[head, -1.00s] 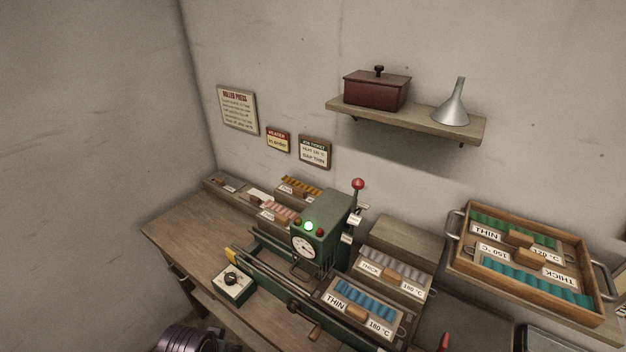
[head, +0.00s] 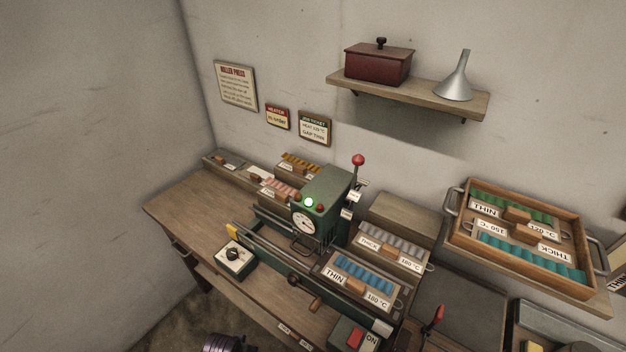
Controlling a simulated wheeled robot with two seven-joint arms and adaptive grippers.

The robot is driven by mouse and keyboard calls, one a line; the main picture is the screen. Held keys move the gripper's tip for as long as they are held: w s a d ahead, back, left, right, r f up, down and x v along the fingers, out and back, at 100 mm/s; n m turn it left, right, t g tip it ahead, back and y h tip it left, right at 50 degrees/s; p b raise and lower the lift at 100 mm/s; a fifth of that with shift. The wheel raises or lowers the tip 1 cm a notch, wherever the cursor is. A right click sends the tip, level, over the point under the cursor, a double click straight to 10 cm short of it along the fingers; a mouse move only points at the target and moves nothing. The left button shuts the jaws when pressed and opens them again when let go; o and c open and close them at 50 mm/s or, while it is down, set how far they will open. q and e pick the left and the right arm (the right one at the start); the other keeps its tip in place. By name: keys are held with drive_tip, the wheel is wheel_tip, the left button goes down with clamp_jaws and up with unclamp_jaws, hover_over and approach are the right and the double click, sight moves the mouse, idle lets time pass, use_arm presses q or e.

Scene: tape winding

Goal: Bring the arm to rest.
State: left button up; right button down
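Neither of my grippers shows in the head view. Only a rounded dark piece that looks like part of my own arm (head: 226,344) cuts into the bottom edge. The green roller press (head: 328,193) stands on the wooden bench (head: 185,212), with its round dial facing front and its green lamp (head: 308,202) lit. A lever with a red knob (head: 358,160) rises at the press's right side. Whether either gripper holds anything is hidden.
A knob box (head: 236,259) sits at the bench's front left; a red ON switch (head: 353,337) is at the bottom. Sample racks (head: 376,240) flank the press. A wooden tray (head: 455,233) of green and blue rolls lies at right. A wall shelf (head: 335,107) holds a red box and funnel. The left bench is clear.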

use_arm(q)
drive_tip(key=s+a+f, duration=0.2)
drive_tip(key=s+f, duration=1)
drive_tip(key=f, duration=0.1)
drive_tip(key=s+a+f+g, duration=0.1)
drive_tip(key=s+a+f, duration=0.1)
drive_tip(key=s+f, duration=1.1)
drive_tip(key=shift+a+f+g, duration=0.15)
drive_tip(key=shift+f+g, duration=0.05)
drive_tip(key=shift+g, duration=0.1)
